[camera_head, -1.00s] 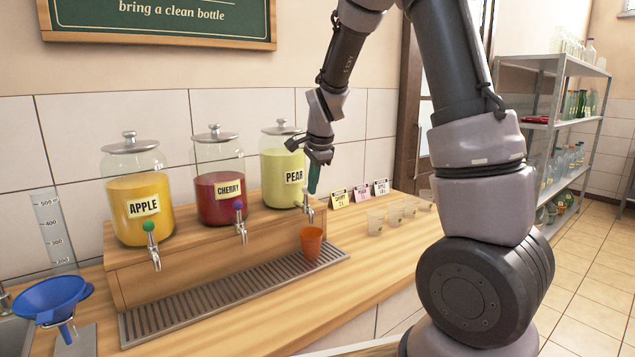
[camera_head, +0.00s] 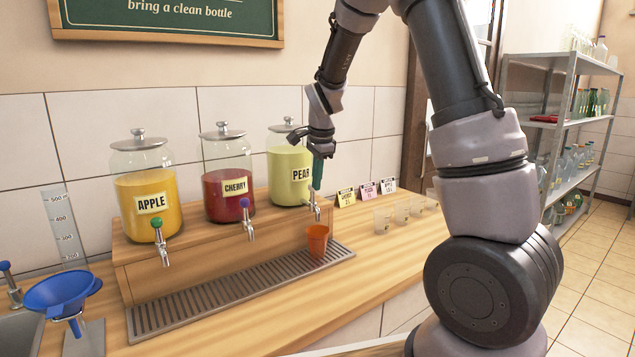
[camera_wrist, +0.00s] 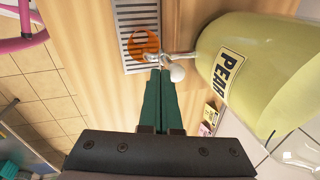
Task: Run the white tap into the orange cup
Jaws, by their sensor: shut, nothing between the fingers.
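The orange cup (camera_head: 317,241) stands upright on the drip grate under the pear jar's tap (camera_head: 315,210). In the wrist view the cup (camera_wrist: 137,44) shows from above, beside the tap's spout. The tap's white knob (camera_wrist: 177,73) is just right of my fingertips in that view; I cannot tell whether they touch. My gripper (camera_head: 317,188) points down, its green fingers shut and empty, right at this tap. They partly hide the knob in the head view. No stream is clearly visible, and I cannot make out the cup's contents.
The apple jar (camera_head: 147,196) has a green-knobbed tap and the cherry jar (camera_head: 226,190) a purple-knobbed one. The drip grate (camera_head: 225,296) runs along the wooden stand. Small clear cups (camera_head: 382,219) and label cards (camera_head: 367,192) stand to the right. A blue funnel (camera_head: 62,293) is at left.

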